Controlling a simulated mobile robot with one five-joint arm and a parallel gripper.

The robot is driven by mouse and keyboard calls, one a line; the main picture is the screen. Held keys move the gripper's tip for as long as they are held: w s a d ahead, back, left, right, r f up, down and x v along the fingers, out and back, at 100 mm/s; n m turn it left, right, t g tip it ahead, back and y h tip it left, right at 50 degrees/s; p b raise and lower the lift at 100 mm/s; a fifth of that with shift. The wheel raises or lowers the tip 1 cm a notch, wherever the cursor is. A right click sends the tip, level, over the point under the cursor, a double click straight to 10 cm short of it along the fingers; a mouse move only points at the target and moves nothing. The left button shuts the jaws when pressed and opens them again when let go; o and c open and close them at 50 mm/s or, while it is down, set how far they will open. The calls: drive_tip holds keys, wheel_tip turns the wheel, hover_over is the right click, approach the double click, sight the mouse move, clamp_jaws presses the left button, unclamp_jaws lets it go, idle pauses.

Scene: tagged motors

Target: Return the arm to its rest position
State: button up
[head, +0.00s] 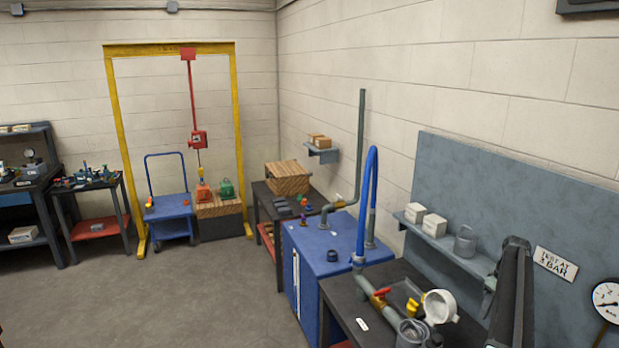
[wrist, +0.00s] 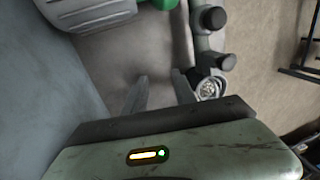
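In the wrist view, my gripper (wrist: 160,80) shows two grey fingers standing apart, with nothing seen between them. Its pale green body with a small lit indicator fills the bottom of that view. In the head view, a dark upright shape (head: 512,285) at the lower right may be part of my arm, but I cannot be sure; no gripper fingers can be made out there.
A dark bench (head: 375,325) with pipe fittings and a blue cabinet (head: 325,250) stand along the right wall. A yellow gantry (head: 114,140), a blue cart (head: 168,208), and orange (head: 203,192) and green (head: 227,188) motors are farther back. Floor (head: 190,295) at left is clear.

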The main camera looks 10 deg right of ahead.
drive_tip(key=shift+h, duration=0.4)
drive_tip(key=w+a+f+b, duration=0.1)
drive_tip(key=a, duration=0.5)
drive_tip(key=w+a+f+b, duration=0.1)
drive_tip(key=a, duration=0.5)
drive_tip(key=w+a+f+b, duration=0.1)
drive_tip(key=a, duration=0.5)
drive_tip(key=shift+w+a+f, duration=0.1)
drive_tip(key=shift+w+f, duration=0.05)
drive_tip(key=shift+f, duration=0.1)
drive_tip(key=s+a+f+b, duration=0.2)
drive_tip(key=s+a, duration=0.1)
drive_tip(key=a, duration=1)
drive_tip(key=s+a+f+m+h+b, duration=0.1)
drive_tip(key=s+a+f+b, duration=0.2)
drive_tip(key=a, duration=1.1)
drive_tip(key=s+a+f+b, duration=0.2)
drive_tip(key=s+a, duration=0.2)
drive_tip(key=a, duration=1)
drive_tip(key=shift+s+f+m+b, duration=0.15)
drive_tip(key=shift+f+m+b, duration=0.2)
drive_tip(key=shift+m+b, duration=0.05)
drive_tip(key=shift+s, duration=0.1)
